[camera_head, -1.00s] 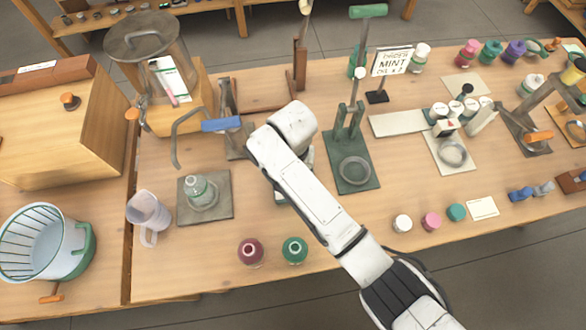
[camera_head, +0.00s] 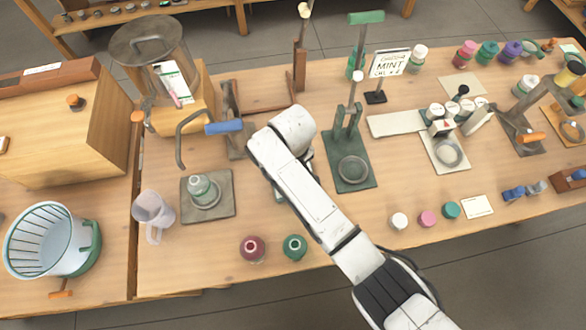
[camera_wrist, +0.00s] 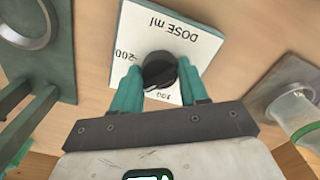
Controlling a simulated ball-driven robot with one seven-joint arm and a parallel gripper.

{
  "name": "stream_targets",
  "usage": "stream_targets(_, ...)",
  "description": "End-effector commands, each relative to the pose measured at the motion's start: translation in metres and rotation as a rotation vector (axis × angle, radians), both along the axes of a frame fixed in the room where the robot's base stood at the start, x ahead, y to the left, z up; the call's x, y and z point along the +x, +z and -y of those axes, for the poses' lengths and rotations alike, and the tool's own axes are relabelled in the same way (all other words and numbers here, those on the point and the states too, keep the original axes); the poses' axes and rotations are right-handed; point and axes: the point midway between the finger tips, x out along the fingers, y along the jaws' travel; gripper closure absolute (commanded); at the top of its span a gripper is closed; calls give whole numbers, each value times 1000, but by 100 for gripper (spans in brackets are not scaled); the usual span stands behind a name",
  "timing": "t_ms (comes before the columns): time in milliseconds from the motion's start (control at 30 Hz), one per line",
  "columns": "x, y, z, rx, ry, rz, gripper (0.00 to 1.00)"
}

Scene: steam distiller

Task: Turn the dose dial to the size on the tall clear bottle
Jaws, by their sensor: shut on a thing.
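The dose dial, a black round knob (camera_wrist: 159,70), sits on a white plate (camera_wrist: 152,25) lettered "DOSE ml", with 200 and 100 marks, upside down in the wrist view. My gripper (camera_wrist: 160,80) has its two teal fingers on either side of the knob and is shut on it. I cannot tell for certain which mark the knob points to. In the head view my arm hides the dial.
A green press stand (camera_head: 351,172) is just right of my arm. A maroon jar (camera_head: 252,249) and a green jar (camera_head: 294,247) stand near the front edge. A clear jug (camera_head: 153,212) is at left. A MINT sign (camera_head: 389,64) stands behind.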

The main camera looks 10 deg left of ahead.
Motion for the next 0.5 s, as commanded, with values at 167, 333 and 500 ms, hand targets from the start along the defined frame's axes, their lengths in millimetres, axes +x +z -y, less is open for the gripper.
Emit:
stream_targets(167,1,1,0,2,73,3,87)
stream_targets(333,1,1,0,2,112,3,87)
stream_targets(500,1,1,0,1,125,3,87)
